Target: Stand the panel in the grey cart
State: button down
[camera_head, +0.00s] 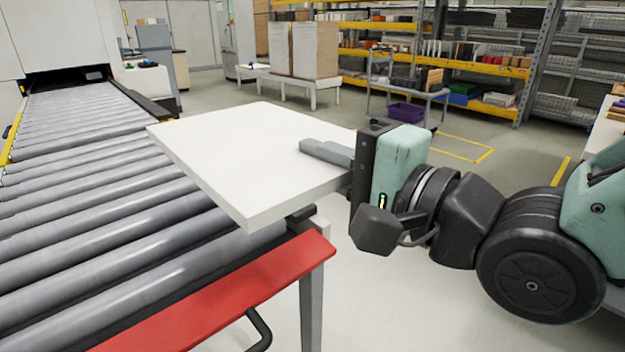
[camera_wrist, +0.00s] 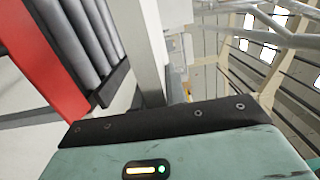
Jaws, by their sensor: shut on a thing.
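The white panel (camera_head: 250,155) is held flat, partly over the roller conveyor's right edge. My gripper (camera_head: 328,153) is shut on the panel's right edge. One grey finger lies on its top face and the other is hidden below. In the wrist view, my gripper's body fills the bottom, and a pale upright strip above it may be the panel's edge. A grey cart-like trolley (camera_head: 405,85) stands at the back, but I cannot tell whether it is the task's cart. The wrist view also shows a grey tubular frame (camera_wrist: 270,35) with pale slats.
The roller conveyor (camera_head: 90,215) fills the left, with a red end guard (camera_head: 225,290) and a leg at its near corner. A purple crate (camera_head: 405,112) is on the trolley's low level. Boxes stand on a white table (camera_head: 310,85). Open floor lies behind my arm.

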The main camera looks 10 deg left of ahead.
jog(key=shift+s+d+r, duration=0.2)
jog(key=shift+d, duration=0.1)
jog(key=shift+r, duration=0.1)
